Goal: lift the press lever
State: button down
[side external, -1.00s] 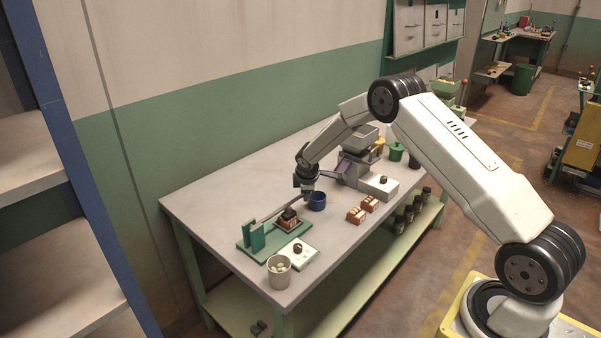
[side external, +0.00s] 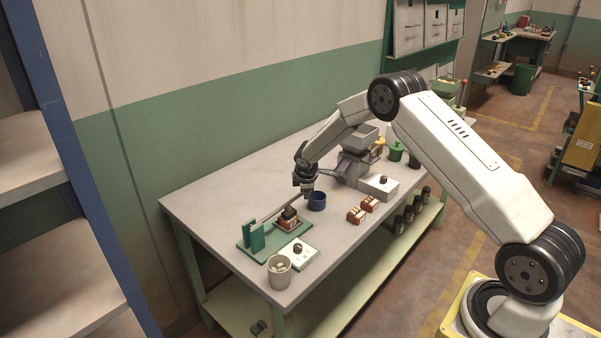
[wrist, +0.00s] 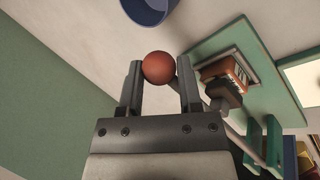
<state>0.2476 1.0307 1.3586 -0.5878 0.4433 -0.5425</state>
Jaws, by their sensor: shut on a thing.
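The press has a green base (side external: 246,246) with green uprights (side external: 257,238) at the left part of the bench. Its thin grey lever (side external: 278,210) runs from the uprights up to my gripper (side external: 306,195). In the wrist view the lever's red ball knob (wrist: 158,67) sits between the two fingers of my gripper (wrist: 160,80), which is shut on it. The rod passes behind the right finger toward the uprights. A red-brown block (wrist: 226,72) lies on the base under the dark press head (wrist: 222,93). In the side view the knob is hidden by the gripper.
A blue cup (side external: 317,202) stands close beside my gripper. Two red-brown blocks (side external: 356,215) (side external: 371,203) lie to the right, with a grey hopper (side external: 360,150) behind.

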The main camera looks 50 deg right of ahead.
jog(key=shift+w+a+r+h, duration=0.15)
jog(key=shift+r+h, duration=0.3)
jog(key=shift+r, duration=0.45)
jog(key=shift+a+r+h, duration=0.25)
jog(key=shift+r+h, duration=0.15)
jog(key=shift+r, duration=0.55)
jog(key=shift+w+a+r+h, duration=0.15)
jog(key=shift+r+h, duration=0.3)
jog(key=shift+r, duration=0.45)
jog(key=a+r+n+t+h, duration=0.1)
jog(key=a+r+h, duration=0.4)
jog(key=a, duration=0.5)
jog(key=a+r+n+h, duration=0.1)
jog(key=a+r+h, duration=0.4)
jog(key=a+r, duration=0.3)
jog(key=shift+s+a+r+n+t, duration=0.25)
jog(key=shift+a+n+t, duration=0.15)
jog(key=shift+a, duration=0.55)
jog(key=shift+f, duration=0.1)
jog(key=shift+c, duration=1.5)
grip_release()
jog(key=shift+d, duration=0.1)
